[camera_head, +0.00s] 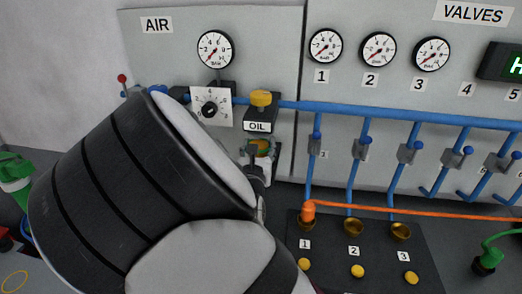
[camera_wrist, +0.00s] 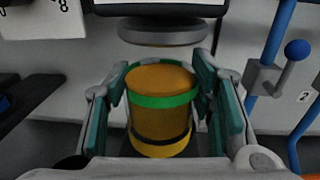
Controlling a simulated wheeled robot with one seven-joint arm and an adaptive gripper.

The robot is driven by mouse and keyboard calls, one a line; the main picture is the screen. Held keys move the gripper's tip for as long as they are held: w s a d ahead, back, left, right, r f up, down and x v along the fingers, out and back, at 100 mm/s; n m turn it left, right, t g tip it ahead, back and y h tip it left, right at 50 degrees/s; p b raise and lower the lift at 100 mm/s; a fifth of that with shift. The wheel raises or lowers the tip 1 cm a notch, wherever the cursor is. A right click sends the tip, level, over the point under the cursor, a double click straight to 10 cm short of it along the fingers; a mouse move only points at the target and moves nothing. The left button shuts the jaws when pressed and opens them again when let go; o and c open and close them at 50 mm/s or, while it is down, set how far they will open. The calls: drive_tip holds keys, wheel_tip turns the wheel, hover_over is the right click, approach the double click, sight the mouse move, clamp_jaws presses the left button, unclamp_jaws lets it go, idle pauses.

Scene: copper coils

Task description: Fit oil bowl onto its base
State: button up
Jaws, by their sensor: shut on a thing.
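The oil bowl (camera_wrist: 160,115) is an amber cylinder with a green band near its top and a dark band near its bottom. It stands upright between the teal-padded fingers of my gripper (camera_wrist: 162,78), which is shut on it. Its base is the dark OIL unit with a yellow knob (camera_head: 261,99) on the panel; in the wrist view its grey round underside (camera_wrist: 163,32) is just above the bowl, apart from it. In the head view the bowl (camera_head: 262,147) is mostly hidden by my gripper (camera_head: 258,158), directly below the OIL label.
A blue pipe (camera_head: 390,112) runs along the panel, with several valve levers on branches to the right. A white dial plate (camera_head: 210,107) is left of the base. An orange hose (camera_head: 420,211) crosses at right above a dark block (camera_head: 330,240) with yellow buttons.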

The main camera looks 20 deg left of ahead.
drive_tip(key=shift+w+a+f, duration=0.1)
drive_tip(key=shift+w+f, duration=0.15)
drive_tip(key=shift+f, duration=0.1)
drive_tip(key=shift+s+r, duration=0.1)
drive_tip(key=shift+s, duration=0.05)
drive_tip(key=shift+f, duration=0.65)
drive_tip(key=o, duration=1.5)
drive_tip(key=shift+r, duration=0.1)
